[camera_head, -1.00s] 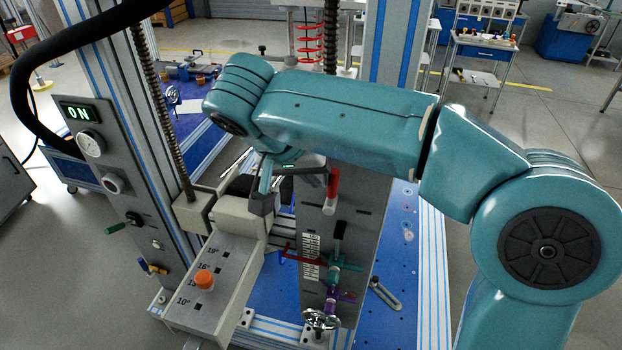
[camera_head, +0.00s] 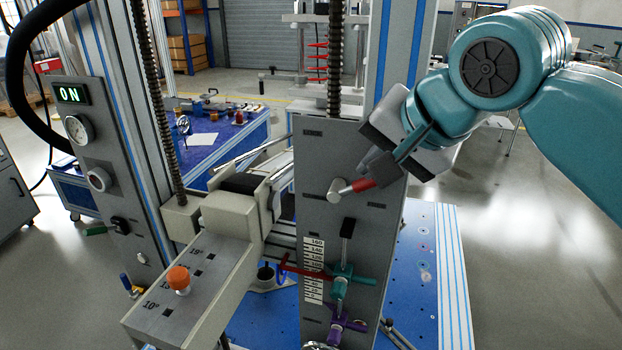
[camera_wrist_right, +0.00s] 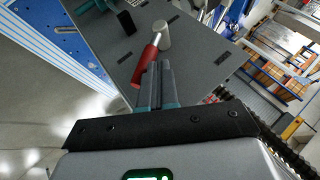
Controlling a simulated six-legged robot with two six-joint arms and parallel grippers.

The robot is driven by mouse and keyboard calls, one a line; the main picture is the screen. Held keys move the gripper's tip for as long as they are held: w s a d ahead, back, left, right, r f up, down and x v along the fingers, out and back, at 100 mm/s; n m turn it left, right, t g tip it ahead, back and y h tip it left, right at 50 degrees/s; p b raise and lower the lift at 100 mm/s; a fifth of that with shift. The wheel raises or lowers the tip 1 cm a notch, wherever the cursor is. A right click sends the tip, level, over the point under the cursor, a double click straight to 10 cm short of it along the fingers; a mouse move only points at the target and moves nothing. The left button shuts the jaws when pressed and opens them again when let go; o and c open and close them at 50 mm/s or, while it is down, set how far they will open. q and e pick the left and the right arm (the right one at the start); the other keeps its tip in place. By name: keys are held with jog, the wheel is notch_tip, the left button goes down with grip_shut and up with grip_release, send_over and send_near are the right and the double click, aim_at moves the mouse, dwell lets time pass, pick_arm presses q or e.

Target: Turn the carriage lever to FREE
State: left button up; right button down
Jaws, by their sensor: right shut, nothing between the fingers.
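A lever with a red grip (camera_head: 362,184) and a pale round hub (camera_head: 338,191) sits on the upright grey panel (camera_head: 325,150). Its grip points right and slightly up in the head view. My right gripper (camera_head: 376,168) is shut and empty, with its fingertips just above and beside the red grip. In the wrist view the shut fingers (camera_wrist_right: 156,84) lie close beside the red grip (camera_wrist_right: 146,62); I cannot tell whether they touch it. Panel markings near the lever are too small to read. My left gripper is not in view.
Below the lever are a black-handled lever (camera_head: 347,230), a teal fitting with a red rod (camera_head: 341,285) and a purple fitting (camera_head: 338,326). A beige arm with an orange knob (camera_head: 179,279) juts out at left. A lit ON display (camera_head: 70,95) is on the left column.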

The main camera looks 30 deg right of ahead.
pick_arm(q)
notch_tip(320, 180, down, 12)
jog(key=b, duration=1)
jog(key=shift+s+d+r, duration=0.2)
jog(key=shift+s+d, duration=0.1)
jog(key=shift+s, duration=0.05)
pick_arm(e)
jog(key=shift+s+d+f+m+t+y, duration=0.25)
jog(key=shift+s+d+f+t+y, duration=0.15)
jog(key=shift+f+t, duration=0.3)
jog(key=shift+s+d+f+m+t+y, duration=0.25)
jog(key=shift+s+f+m+t+y, duration=0.15)
jog(key=shift+f+t, duration=0.3)
jog(key=shift+s+d+f+m+t+y, duration=0.15)
jog(key=shift+s+d+f+t+y, duration=0.2)
jog(key=shift+f+t+y, duration=0.35)
jog(key=shift+f, duration=0.2)
